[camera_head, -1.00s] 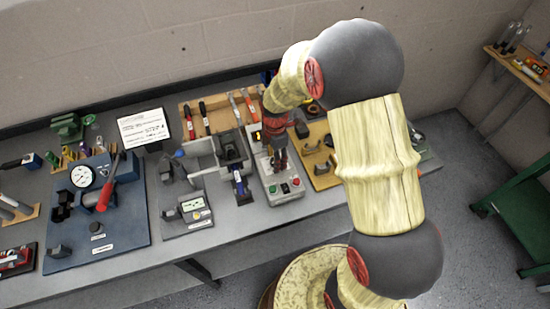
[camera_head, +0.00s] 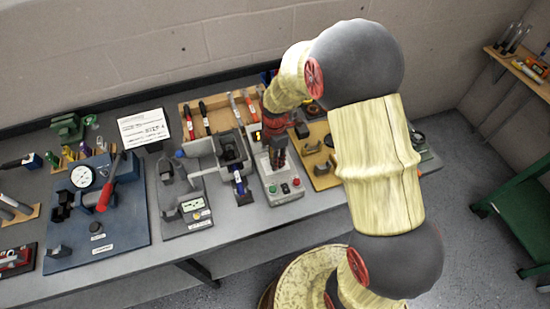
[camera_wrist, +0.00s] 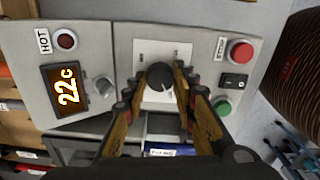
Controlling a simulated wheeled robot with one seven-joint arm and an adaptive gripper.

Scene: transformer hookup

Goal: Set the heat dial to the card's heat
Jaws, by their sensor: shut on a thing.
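In the wrist view, my gripper (camera_wrist: 164,90) is closed around a round black dial (camera_wrist: 160,77) on a white plate of the grey control box. A white mark shows on the dial's lower edge. The plate's small labels cannot be read. To the left, a display (camera_wrist: 66,90) glows "22c", with a small grey knob (camera_wrist: 103,87) beside it. In the head view, my gripper (camera_head: 277,150) hangs over the control box (camera_head: 284,205) and hides the dial.
A HOT lamp (camera_wrist: 66,40), a red button (camera_wrist: 241,52), a black switch (camera_wrist: 233,82) and a green button (camera_wrist: 222,107) surround the dial. A wooden rack of tools (camera_head: 217,116) stands behind. A blue gauge board (camera_head: 120,222) lies left.

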